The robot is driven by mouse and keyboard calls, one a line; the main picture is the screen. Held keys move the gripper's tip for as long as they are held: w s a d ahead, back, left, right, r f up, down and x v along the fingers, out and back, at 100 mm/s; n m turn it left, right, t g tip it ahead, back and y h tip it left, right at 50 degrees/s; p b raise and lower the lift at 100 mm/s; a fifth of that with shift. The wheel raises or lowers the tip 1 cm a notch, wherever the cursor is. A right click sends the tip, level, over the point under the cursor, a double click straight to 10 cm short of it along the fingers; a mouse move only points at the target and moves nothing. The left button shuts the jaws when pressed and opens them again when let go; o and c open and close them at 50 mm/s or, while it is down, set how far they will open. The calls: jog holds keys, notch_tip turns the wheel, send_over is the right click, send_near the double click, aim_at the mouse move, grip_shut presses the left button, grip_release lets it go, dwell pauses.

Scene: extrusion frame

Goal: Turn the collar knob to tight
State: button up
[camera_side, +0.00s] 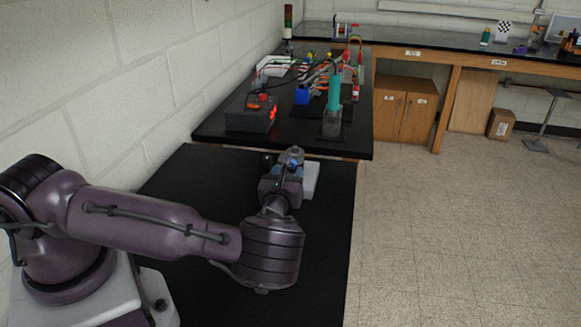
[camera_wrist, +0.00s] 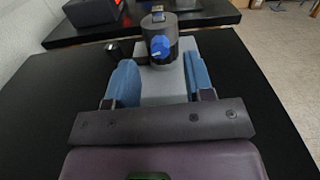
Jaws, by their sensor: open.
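The blue collar knob (camera_wrist: 160,47) sits on the near side of a dark upright cylinder (camera_wrist: 157,33), with a pale pointer mark on it. The cylinder stands on a light grey base (camera_wrist: 163,85). My gripper (camera_wrist: 160,62) is open, with one blue finger left and one right of the base, and the knob lies ahead between the fingertips. No contact with the knob shows. In the side view my gripper (camera_side: 284,183) is at the grey base (camera_side: 311,180), and my wrist hides most of the fixture. The knob's setting is too small to read.
A small dark cylinder (camera_wrist: 113,51) stands left of the fixture. The black bench top (camera_side: 210,195) is otherwise largely clear. A second black bench behind holds a control box with a red light (camera_side: 252,117), a teal bottle (camera_side: 334,95) and several wired parts. A block wall borders the left.

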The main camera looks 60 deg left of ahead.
aim_at(291, 165)
jog(key=shift+x, duration=1.75)
grip_shut()
jog(key=shift+m, duration=0.8)
grip_release()
